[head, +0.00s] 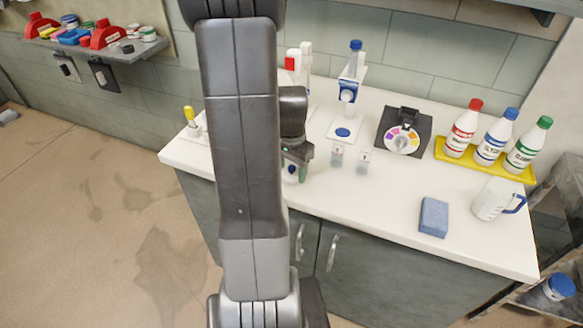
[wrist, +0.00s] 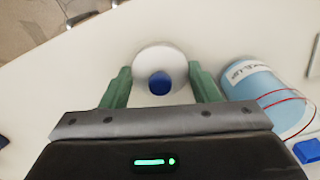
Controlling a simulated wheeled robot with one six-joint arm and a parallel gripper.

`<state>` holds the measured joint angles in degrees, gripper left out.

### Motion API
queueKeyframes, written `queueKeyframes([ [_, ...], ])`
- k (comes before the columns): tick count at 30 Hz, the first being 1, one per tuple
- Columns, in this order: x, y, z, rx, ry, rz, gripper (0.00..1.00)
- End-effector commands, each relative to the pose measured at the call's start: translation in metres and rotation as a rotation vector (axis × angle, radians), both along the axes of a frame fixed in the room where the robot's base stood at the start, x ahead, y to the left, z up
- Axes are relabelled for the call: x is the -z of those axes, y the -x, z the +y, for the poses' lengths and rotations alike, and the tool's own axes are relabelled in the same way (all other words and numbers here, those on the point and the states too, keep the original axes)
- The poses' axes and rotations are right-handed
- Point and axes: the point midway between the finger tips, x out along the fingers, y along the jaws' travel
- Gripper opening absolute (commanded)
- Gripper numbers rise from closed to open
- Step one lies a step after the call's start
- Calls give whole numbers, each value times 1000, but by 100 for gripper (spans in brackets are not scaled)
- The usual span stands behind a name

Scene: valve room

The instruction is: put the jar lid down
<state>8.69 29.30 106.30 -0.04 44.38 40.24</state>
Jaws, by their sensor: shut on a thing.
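The jar lid (wrist: 159,62) is a round white disc with a blue knob, between the two green fingers of my gripper (wrist: 159,72) in the wrist view. My gripper is shut on it. In the head view my gripper (head: 297,156) is low over the front left part of the white counter (head: 385,205), and part of the lid (head: 291,173) shows below it. I cannot tell whether the lid touches the counter. A light blue labelled container (wrist: 268,97) stands close to the right finger in the wrist view; my arm seems to hide it in the head view.
A blue sponge (head: 434,217) and a measuring jug (head: 492,200) are at the right of the counter. Bottles stand in a yellow tray (head: 457,165). A dial device (head: 402,140) and two small vials (head: 364,160) are mid-counter. The front middle of the counter is clear.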

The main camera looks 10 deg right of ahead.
Motion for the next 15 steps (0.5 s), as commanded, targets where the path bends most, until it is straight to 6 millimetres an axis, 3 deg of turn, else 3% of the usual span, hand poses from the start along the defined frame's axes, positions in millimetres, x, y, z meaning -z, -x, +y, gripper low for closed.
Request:
queueKeyframes([
  [7, 4, 0, 0, 0, 0, 0, 34],
  [8, 3, 0, 0, 0, 0, 0, 59],
  [10, 2, 0, 0, 0, 0, 0, 73],
  [11, 2, 0, 0, 0, 0, 0, 77],
  [15, 2, 0, 0, 0, 0, 0, 77],
])
